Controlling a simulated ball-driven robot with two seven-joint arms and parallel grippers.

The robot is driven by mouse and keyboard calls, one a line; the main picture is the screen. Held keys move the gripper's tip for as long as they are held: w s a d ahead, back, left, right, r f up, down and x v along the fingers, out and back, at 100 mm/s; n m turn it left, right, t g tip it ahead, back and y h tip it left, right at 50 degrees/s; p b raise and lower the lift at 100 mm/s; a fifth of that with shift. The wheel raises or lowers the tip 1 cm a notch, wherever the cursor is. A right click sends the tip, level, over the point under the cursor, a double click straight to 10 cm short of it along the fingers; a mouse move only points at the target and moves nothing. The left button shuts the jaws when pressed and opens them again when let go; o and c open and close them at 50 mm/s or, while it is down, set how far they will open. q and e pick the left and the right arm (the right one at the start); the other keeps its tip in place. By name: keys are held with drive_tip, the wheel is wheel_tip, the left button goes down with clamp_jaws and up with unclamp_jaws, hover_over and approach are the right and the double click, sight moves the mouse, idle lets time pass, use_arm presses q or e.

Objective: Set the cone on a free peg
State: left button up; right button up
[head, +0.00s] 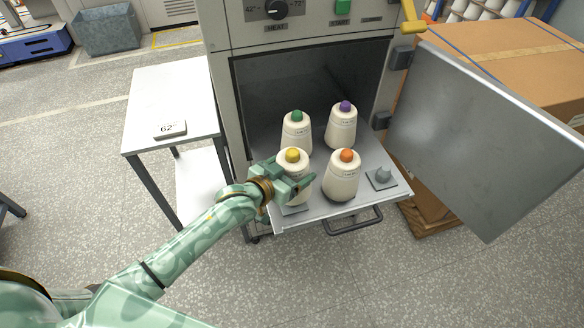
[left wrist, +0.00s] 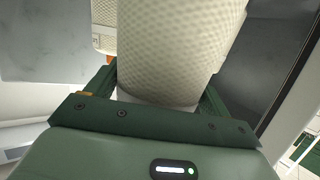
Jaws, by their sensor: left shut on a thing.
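A cream yarn cone with a yellow top (head: 293,158) is at the front left of the pulled-out tray (head: 318,207). My left gripper (head: 290,186) is shut around its lower body. In the left wrist view the woven cone (left wrist: 175,50) stands between my two green fingers. A grey base plate shows just below this cone; I cannot tell whether the cone rests on it or hangs above. Cones with orange (head: 342,178), green (head: 296,135) and purple (head: 341,128) tops stand upright on the tray. A bare grey peg (head: 383,175) on a square plate is at the front right. My right gripper is out of view.
The tray sticks out of a grey oven cabinet (head: 222,80). Its open door (head: 480,135) stands to the right of the tray. A white side table (head: 175,95) with a "62" sign (head: 170,129) is at left. A large cardboard box (head: 510,60) is behind the door.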

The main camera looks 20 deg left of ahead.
use_arm(q)
drive_tip(key=shift+f, duration=0.15)
drive_tip(key=shift+f+b, duration=0.7)
drive_tip(key=shift+f, duration=0.65)
drive_tip(key=shift+p, duration=0.3)
drive_tip(key=shift+f+b, duration=0.65)
drive_tip(key=shift+f, duration=0.25)
idle(0.4)
drive_tip(key=o, duration=1.1)
drive_tip(key=shift+f, duration=0.1)
drive_tip(key=shift+o, duration=0.2)
drive_tip(key=shift+s+a+r, duration=0.2)
drive_tip(key=shift+s, duration=0.25)
drive_tip(key=p+v, duration=0.4)
drive_tip(key=v, duration=1.1)
drive_tip(key=shift+a+p, duration=0.15)
drive_tip(key=shift+p, duration=0.15)
drive_tip(key=shift+s+r, duration=0.1)
